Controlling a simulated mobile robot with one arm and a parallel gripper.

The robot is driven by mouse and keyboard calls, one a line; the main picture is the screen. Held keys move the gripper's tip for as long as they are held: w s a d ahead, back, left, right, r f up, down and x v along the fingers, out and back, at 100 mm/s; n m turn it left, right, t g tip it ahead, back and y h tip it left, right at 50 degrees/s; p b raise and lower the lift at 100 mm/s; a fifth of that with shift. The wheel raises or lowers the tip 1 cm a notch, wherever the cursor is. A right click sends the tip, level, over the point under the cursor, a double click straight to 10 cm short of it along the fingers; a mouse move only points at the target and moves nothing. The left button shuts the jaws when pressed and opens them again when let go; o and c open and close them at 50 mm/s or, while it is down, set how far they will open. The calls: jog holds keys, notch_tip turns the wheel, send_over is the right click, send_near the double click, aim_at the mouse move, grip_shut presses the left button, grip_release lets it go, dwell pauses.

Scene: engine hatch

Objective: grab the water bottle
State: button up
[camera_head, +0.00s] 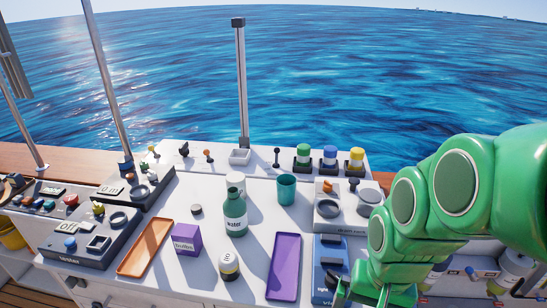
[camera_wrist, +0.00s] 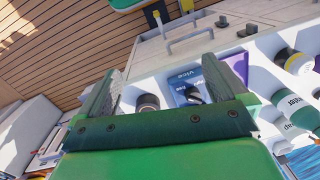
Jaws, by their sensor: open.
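The water bottle (camera_head: 236,213) is green with a white label. It stands upright on the white console top, left of centre in the head view. It also shows at the right edge of the wrist view (camera_wrist: 291,107), outside the jaws and partly cut off. My gripper (camera_head: 364,293) is at the lower right of the head view, well to the right of the bottle and nearer the front edge. In the wrist view my gripper (camera_wrist: 163,66) is open with its two fingers wide apart and nothing held between them.
A purple box (camera_head: 187,239) is left.

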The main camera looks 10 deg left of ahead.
jog(key=w+a+f+m+t+y, duration=0.2)
jog(key=w+a+f+m, duration=0.2)
jog(key=w+a, duration=0.45)
jog(key=m+t+y, duration=0.4)
jog(key=m+y, duration=0.2)
jog(key=m, duration=0.6)
send_near(240, 209)
notch_tip(240, 209, down, 5)
jog(key=s+a, duration=0.1)
jog(key=s, duration=0.2)
jog(key=w+a+m, duration=0.1)
jog(key=m, duration=0.1)
jog(key=w+a+m+t+y, duration=0.1)
jog(key=w+m, duration=0.1)
jog(key=w+a+m+t, duration=0.1)
jog(key=m, duration=0.1)
jog(key=shift+w+a+f+m, duration=0.1)
jog(key=shift+w+a+m, duration=0.2)
jog(key=shift+w, duration=0.1)
jog(key=shift+w+a+m+t+y, duration=0.15)
jog(key=shift+w+m+t+y, duration=0.15)
jog(key=shift+w+m+t, duration=0.35)
jog(key=shift+x, duration=3.75)
jog(key=shift+s+f, duration=0.1)
jog(key=c, duration=1.2)
jog(key=shift+r, duration=0.25)
